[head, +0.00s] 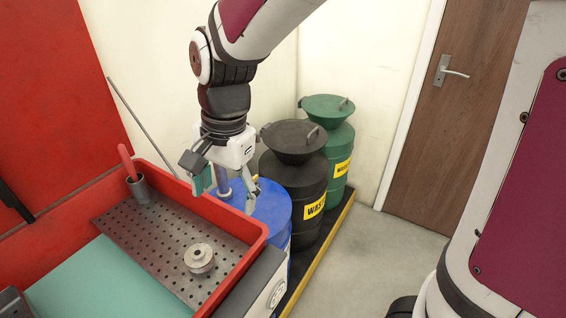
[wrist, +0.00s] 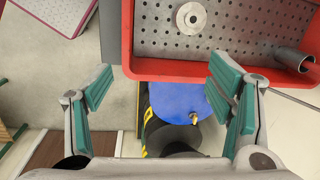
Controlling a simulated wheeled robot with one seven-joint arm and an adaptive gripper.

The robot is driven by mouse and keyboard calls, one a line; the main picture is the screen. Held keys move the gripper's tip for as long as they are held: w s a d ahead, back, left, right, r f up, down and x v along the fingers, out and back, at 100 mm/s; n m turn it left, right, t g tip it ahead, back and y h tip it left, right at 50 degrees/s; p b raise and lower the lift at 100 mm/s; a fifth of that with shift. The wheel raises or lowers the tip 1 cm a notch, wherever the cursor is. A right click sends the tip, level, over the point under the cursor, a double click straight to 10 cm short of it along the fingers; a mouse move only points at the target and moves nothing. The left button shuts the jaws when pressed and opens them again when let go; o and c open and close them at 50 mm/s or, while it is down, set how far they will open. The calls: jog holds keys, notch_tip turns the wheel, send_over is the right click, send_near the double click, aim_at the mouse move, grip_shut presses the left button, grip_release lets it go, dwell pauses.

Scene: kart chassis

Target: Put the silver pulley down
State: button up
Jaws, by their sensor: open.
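The silver pulley (head: 199,258) lies flat on the perforated metal plate (head: 150,240) inside the red tray (head: 262,228), near the tray's right wall. In the wrist view the pulley (wrist: 191,17) shows at the top, with its centre hole visible, apart from the fingers. My gripper (head: 222,198) is open and empty. It hangs above and beyond the pulley, over the tray's far right edge and the blue drum. In the wrist view its two green-padded fingers (wrist: 160,88) are spread wide with nothing between them.
A metal cup (head: 139,190) with a red handle stands in the tray's far corner. A blue drum (head: 270,205), a black drum (head: 296,178) and a green drum (head: 335,150) stand beyond the tray. Open floor (head: 385,250) lies to the right, before a brown door (head: 457,120).

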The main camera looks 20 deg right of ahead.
jog(key=s+d+r+n+t, duration=0.1)
jog(key=s+d+r+n, duration=0.2)
jog(key=s+d+n, duration=0.2)
jog(key=s+d+r+n+t+h, duration=0.1)
jog(key=s+d+r+n, duration=0.2)
jog(key=s, duration=0.9)
jog(key=d+n, duration=0.2)
jog(key=d, duration=0.1)
jog(key=shift+d+t, duration=0.4)
jog(key=shift+s+r, duration=0.1)
jog(key=shift+r, duration=0.05)
